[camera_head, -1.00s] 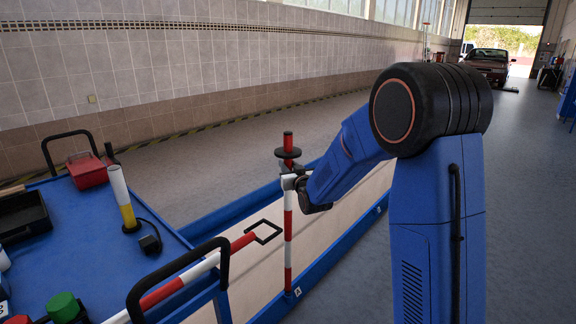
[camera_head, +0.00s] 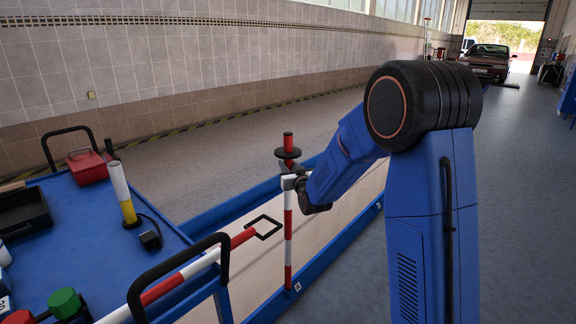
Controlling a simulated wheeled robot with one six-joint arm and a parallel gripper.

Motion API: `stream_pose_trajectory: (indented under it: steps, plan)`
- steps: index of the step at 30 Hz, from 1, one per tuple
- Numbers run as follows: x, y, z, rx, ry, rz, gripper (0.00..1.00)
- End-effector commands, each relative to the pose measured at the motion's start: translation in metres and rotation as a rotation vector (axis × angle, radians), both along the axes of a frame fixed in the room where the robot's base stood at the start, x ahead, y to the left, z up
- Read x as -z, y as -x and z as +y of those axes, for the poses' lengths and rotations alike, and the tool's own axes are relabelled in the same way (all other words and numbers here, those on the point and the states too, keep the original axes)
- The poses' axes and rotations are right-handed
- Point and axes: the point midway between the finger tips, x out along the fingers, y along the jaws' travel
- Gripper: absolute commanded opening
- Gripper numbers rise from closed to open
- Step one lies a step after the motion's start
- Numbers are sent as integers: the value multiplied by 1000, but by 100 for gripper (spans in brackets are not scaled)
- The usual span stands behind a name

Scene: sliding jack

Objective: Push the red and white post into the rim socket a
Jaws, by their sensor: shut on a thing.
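The red and white post (camera_head: 288,225) stands upright at the near blue rim of the long pit. My gripper (camera_head: 292,182) is shut on its upper white part, below a dark disc and red top. The post's lower end is at the rim beside a small plate marked A (camera_head: 297,286). The rim socket a itself is hidden at the post's foot. I cannot tell how deep the post sits in it, or whether it is in it at all.
A blue trolley (camera_head: 95,225) with black handles stands at the left. A second red and white bar (camera_head: 185,280) with a black square loop (camera_head: 265,228) reaches from it towards the post. The floor right of the pit is clear.

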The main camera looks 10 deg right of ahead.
Motion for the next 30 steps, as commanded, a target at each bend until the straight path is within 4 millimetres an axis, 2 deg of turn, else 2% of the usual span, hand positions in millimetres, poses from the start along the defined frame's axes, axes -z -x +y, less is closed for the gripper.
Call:
stream_pose_trajectory:
  steps: [20, 21, 23, 30]
  plan:
    - [11, 0, 0, 0, 0, -2, 0]
    - [11, 0, 0, 0, 0, -3, 32]
    - [11, 0, 0, 0, 0, -2, 47]
    - [13, 0, 0, 0, 0, 2, 47]
